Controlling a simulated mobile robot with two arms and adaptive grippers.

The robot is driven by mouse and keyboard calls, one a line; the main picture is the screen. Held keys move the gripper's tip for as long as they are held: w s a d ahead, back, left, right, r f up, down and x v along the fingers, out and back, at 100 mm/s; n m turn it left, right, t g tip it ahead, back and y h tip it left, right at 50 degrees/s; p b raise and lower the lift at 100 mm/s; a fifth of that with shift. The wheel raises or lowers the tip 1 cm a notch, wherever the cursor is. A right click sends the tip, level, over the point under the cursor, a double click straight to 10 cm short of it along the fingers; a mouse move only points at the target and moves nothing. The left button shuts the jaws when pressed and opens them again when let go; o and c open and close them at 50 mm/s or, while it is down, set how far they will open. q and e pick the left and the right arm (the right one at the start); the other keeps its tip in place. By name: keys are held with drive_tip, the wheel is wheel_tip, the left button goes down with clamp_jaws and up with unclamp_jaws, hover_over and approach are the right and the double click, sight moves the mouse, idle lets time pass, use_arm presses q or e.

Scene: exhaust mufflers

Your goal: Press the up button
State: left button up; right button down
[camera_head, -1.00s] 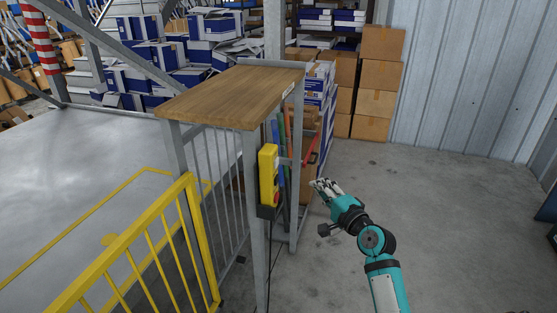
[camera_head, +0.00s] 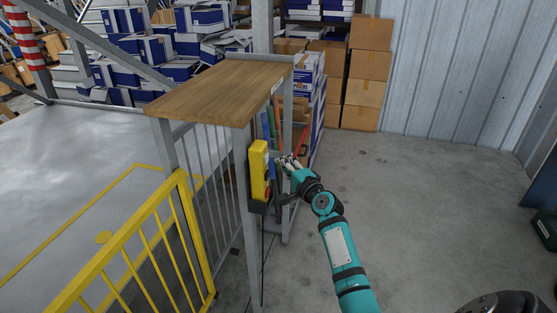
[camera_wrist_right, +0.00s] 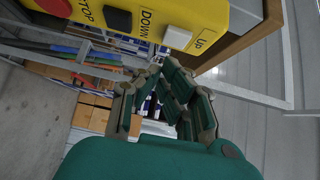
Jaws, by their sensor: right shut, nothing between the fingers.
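The yellow control box (camera_head: 259,170) is fixed to the grey post under the wooden top. In the right wrist view the box (camera_wrist_right: 95,12) crosses the top of the picture, with a red stop button (camera_wrist_right: 55,6), a black button labelled DOWN (camera_wrist_right: 118,19) and a white button labelled UP (camera_wrist_right: 178,37). My right gripper (camera_head: 284,161) is just right of the box, pointing at it. In the wrist view the right gripper (camera_wrist_right: 166,68) is shut and empty, its fingertips a little below the white up button and seemingly apart from it. My left gripper is not in view.
The wooden top (camera_head: 225,88) overhangs the box on a grey frame. A yellow railing (camera_head: 125,240) stands at the left. Stacked cardboard boxes (camera_head: 365,75) stand behind, by a corrugated wall (camera_head: 460,75).

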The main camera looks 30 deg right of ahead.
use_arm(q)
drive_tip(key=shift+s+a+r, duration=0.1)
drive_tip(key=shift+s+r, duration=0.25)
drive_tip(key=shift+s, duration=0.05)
use_arm(e)
drive_tip(key=shift+w+a+r, duration=0.1)
drive_tip(key=shift+w+a, duration=0.55)
drive_tip(key=shift+a, duration=0.05)
